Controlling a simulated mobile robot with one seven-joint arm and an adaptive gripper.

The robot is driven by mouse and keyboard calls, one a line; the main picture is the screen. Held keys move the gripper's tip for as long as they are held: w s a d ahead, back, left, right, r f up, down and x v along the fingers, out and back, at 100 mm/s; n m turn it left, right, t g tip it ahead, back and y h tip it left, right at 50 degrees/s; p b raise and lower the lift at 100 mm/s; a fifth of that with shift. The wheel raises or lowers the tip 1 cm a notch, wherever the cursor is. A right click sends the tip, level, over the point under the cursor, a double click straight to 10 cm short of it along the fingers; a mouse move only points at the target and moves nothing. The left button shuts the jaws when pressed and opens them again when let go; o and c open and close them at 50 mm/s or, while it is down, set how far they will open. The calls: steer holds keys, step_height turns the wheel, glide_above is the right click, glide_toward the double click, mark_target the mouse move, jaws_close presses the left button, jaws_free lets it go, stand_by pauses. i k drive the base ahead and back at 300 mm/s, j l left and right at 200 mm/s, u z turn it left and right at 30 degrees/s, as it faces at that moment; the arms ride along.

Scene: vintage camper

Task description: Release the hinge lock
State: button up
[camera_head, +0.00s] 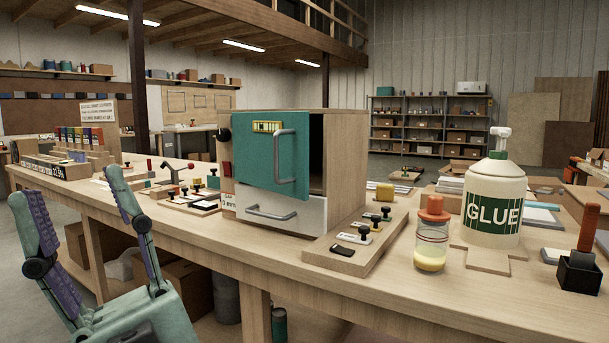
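A small wooden cabinet (344,165) stands on the workbench. Its teal door (255,160) has a grey handle (285,157) on the right and a yellow-green plate near the top. The door is ajar, with a dark opening at its right. Below it is a white drawer (265,205) with a grey handle. A black knob (224,134) sits at the cabinet's left edge. No part is clearly recognisable as the hinge lock. My gripper (64,182), teal with purple pads, is at the lower left, fingers spread, empty, in front of the bench and apart from the cabinet.
A stamp rack (350,235) stands right of the cabinet, beside an orange-capped jar (432,235) and a large glue bottle (494,200). The bench's front edge (330,285) lies between my gripper and the cabinet.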

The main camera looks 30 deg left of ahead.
mark_target(227, 169)
steer(key=u, duration=1.3)
steer(key=i+j+z, duration=0.3)
steer(key=i, duration=0.15)
steer(key=i+j+z, duration=0.35)
steer(key=i+l, duration=0.05)
steer(key=i, duration=0.05)
